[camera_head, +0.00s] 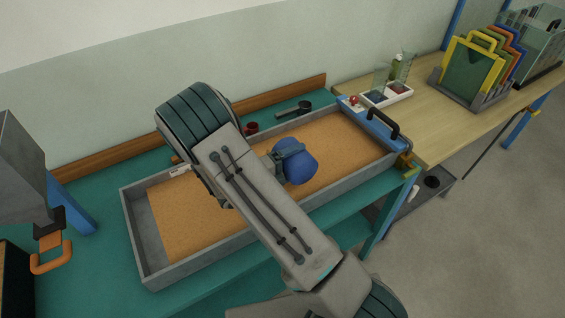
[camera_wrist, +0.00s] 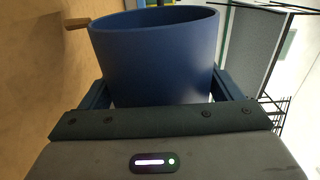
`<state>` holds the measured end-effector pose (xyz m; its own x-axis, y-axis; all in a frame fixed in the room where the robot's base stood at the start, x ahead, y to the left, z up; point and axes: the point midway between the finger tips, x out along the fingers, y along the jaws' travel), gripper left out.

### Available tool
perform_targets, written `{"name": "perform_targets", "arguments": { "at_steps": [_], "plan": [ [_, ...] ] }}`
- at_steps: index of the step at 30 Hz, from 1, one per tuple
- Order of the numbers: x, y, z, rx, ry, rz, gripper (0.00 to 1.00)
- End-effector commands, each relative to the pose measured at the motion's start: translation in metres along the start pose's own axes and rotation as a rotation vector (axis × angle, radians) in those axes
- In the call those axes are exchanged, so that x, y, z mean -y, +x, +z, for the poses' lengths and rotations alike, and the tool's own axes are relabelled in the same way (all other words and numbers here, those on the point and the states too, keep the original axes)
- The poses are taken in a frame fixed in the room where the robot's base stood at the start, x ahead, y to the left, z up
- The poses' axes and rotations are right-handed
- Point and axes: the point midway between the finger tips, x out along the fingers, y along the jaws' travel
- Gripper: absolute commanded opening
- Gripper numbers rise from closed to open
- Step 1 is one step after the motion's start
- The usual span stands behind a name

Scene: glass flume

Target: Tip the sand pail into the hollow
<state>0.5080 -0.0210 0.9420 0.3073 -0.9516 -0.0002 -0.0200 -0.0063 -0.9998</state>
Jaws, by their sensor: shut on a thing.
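The blue sand pail (camera_head: 299,163) is over the sand tray in the head view, tilted over with its bottom or side towards the camera. My gripper (camera_head: 278,158) is shut on the pail. In the wrist view the pail (camera_wrist: 155,55) fills the middle, between the fingers of my gripper (camera_wrist: 165,90). The grey-walled tray (camera_head: 143,225) holds flat orange-brown sand (camera_head: 190,225). I cannot make out a hollow; my arm covers the middle of the tray. I cannot tell whether sand is falling from the pail.
A blue panel with a black handle (camera_head: 382,122) is at the tray's right end. A small red cup (camera_head: 251,128) and a dark scoop (camera_head: 293,110) lie behind the tray. A wooden bench (camera_head: 435,130) at right bears a white tray of beakers (camera_head: 387,95) and a rack of coloured frames (camera_head: 472,75).

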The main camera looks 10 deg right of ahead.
Motion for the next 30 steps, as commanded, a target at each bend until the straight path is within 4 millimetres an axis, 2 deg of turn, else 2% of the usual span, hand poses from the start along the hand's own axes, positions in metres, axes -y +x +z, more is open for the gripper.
{"name": "perform_targets", "arguments": {
  "at_steps": [30],
  "plan": [
    [0.0079, 0.0004, 0.0052, -0.001, -0.112, -0.001, 0.60]
  ]
}}
